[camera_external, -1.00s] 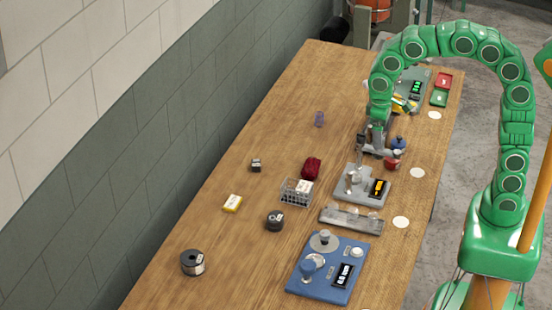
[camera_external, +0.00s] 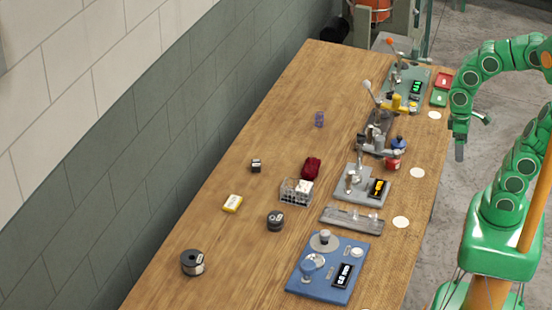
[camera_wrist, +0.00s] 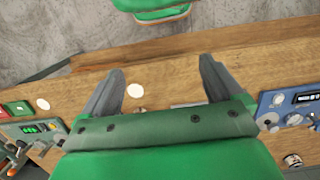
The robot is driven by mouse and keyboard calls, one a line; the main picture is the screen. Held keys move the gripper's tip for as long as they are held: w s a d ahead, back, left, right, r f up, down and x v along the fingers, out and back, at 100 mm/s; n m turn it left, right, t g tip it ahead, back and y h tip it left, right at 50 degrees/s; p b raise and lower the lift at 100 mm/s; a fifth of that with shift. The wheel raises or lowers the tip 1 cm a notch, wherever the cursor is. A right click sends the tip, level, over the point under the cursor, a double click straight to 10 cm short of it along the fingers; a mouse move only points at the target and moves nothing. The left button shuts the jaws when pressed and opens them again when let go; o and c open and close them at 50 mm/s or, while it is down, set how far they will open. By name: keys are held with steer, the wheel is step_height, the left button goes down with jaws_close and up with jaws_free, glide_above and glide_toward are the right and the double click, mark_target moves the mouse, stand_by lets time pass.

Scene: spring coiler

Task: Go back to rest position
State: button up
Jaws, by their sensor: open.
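My gripper (camera_external: 472,136) is at the end of my green arm, to the right of the table's right edge and over the grey floor. In the wrist view the two grey fingers of my gripper (camera_wrist: 158,82) stand wide apart with nothing between them. My gripper touches nothing that I can see. The wooden table (camera_external: 270,120) carries the stations. The blue station (camera_external: 328,268) stands at its near end, and it also shows in the wrist view (camera_wrist: 285,108) at the right.
A grey station (camera_external: 361,186), a clear tray (camera_external: 350,218), a lever press (camera_external: 378,136) and a green station (camera_external: 408,88) line the table's right side. Red and green trays (camera_external: 440,97) lie at the far right corner. A wire basket (camera_external: 296,193) and a black spool (camera_external: 192,263) stand farther left.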

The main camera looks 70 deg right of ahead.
steer(key=shift+s+d+f, duration=0.1)
steer(key=shift+s+f, duration=0.05)
steer(key=shift+s, duration=0.45)
steer(key=shift+s+f, duration=0.15)
steer(key=shift+s, duration=0.4)
stand_by(0.3)
